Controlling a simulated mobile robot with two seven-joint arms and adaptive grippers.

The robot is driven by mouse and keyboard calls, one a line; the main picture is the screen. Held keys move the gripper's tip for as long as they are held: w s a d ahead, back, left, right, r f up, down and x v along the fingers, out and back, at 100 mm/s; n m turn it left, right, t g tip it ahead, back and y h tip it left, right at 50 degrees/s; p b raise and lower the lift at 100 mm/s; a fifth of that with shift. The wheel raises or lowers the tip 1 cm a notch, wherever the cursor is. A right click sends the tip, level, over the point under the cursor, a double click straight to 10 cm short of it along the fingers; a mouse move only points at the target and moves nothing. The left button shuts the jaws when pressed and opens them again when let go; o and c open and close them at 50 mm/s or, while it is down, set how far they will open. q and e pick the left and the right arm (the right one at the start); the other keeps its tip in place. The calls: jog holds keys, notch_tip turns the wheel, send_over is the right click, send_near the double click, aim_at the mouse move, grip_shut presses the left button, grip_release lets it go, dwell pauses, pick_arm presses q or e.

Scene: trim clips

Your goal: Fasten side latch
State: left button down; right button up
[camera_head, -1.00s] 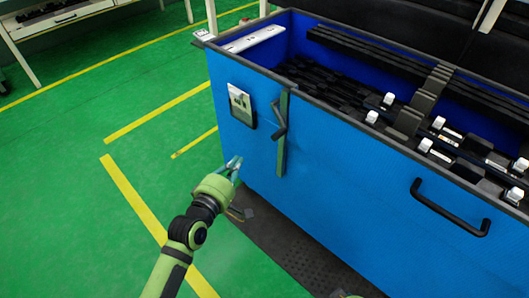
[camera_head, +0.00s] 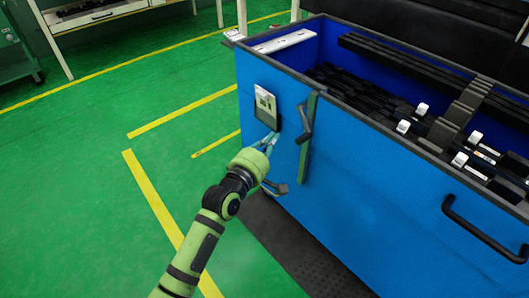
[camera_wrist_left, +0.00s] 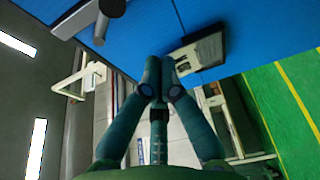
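The side latch is a black lever (camera_head: 306,122) on an upright green strip (camera_head: 309,150), fixed to the side of the blue box (camera_head: 370,190). In the left wrist view a dark bar with a grey knob, seemingly the latch (camera_wrist_left: 98,22), shows at the upper left against the blue wall. My left gripper (camera_head: 268,142) is left of the lever, just below a pale plate. Its fingertips (camera_wrist_left: 158,76) are together with nothing visible between them. I cannot tell whether they touch the box. My right gripper is not in view.
The pale plate (camera_head: 265,104) in a dark frame is on the box wall left of the latch. A black handle (camera_head: 482,228) is farther right. Black trim parts (camera_head: 365,95) lie inside the box. Green floor (camera_head: 80,210) with yellow lines is open at left.

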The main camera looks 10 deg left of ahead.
pick_arm(q)
jog(key=d, duration=0.2)
jog(key=w+d, duration=0.1)
jog(key=d, duration=0.1)
jog(key=shift+d+b, duration=0.15)
jog(key=shift+b, duration=0.2)
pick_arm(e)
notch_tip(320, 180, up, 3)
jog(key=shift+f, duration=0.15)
pick_arm(q)
jog(key=shift+r, duration=0.1)
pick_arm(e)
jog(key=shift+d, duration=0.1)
